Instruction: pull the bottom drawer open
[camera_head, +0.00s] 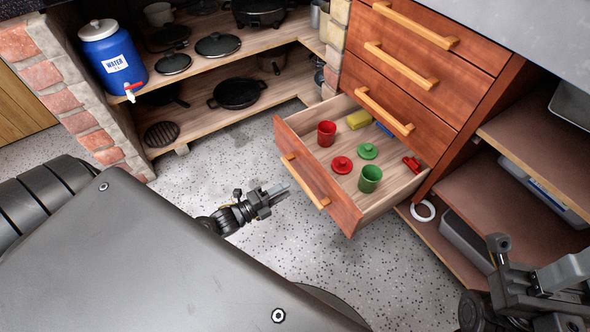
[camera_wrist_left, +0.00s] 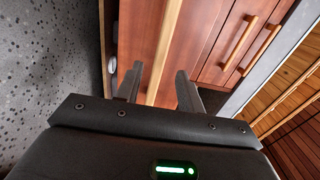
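The bottom drawer (camera_head: 340,208) of the wooden cabinet stands pulled out, its inside showing. Its long light-wood handle (camera_head: 305,182) is on the reddish front panel. My left gripper (camera_head: 280,191) is just in front of that panel, to the left of the handle and seemingly apart from it. In the left wrist view the fingers of my left gripper (camera_wrist_left: 159,88) are spread, with nothing held between them. The handle (camera_wrist_left: 162,60) runs lengthwise ahead, in line with the gap. My right gripper (camera_head: 540,285) is at the lower right, away from the drawer; its finger opening is unclear.
The drawer holds a red cup (camera_head: 326,133), a green cup (camera_head: 370,179), two lids and other small items. Closed drawers (camera_head: 420,75) sit above it. Open shelves (camera_head: 530,195) are at right. Pans and a blue water jug (camera_head: 115,62) stand on shelves behind. Speckled floor (camera_head: 220,155) is clear.

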